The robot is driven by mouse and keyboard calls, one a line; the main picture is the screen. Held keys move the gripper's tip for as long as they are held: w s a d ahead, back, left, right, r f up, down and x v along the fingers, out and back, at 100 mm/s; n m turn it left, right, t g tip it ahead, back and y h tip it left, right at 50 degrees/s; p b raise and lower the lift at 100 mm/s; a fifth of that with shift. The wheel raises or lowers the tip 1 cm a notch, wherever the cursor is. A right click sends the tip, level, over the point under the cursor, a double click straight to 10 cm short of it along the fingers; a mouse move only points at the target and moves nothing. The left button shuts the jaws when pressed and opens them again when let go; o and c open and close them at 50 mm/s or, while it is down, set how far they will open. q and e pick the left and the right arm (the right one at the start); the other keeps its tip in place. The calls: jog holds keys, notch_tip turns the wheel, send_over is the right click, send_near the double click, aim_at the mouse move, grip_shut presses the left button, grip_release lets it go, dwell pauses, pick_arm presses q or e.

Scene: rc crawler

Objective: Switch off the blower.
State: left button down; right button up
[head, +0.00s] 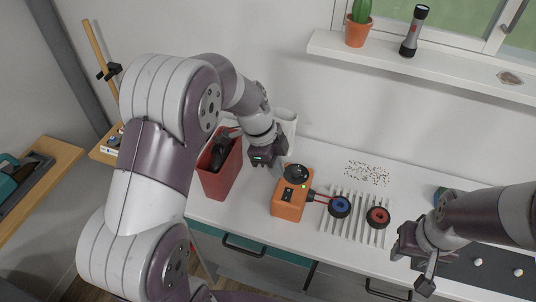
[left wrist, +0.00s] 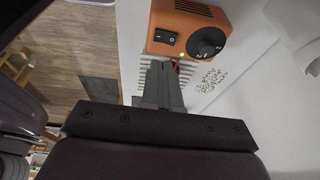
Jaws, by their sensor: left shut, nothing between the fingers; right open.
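An orange box (head: 290,203) with a black round part on top stands on the white worktop; I take it to be the blower. In the left wrist view the orange box (left wrist: 184,18) shows a black rocker switch (left wrist: 165,37), a black dial (left wrist: 207,43) and a small green light (left wrist: 182,55), which looks lit. My left gripper (head: 279,168) is shut and empty, close to the box's back left side. Its closed fingers (left wrist: 160,72) point toward the switch face; contact cannot be told. My right gripper (head: 411,266) is open and empty at the right.
A red bin (head: 220,176) with a dark object inside stands left of the box. A white container (head: 286,124) is behind my left gripper. A slatted rack (head: 356,232) with blue (head: 340,207) and red (head: 377,217) round pieces lies right of the box.

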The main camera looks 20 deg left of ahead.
pick_arm(q)
notch_tip(320, 180, up, 4)
jog(key=w, duration=0.1)
jog(key=p, duration=0.7)
send_near(289, 191)
jog(key=x, duration=0.5)
jog(key=shift+d, duration=0.25)
jog(key=shift+f, duration=0.55)
pick_arm(e)
notch_tip(289, 191, up, 6)
jog(key=shift+w+d+r, duration=0.25)
jog(key=shift+w+d, duration=0.1)
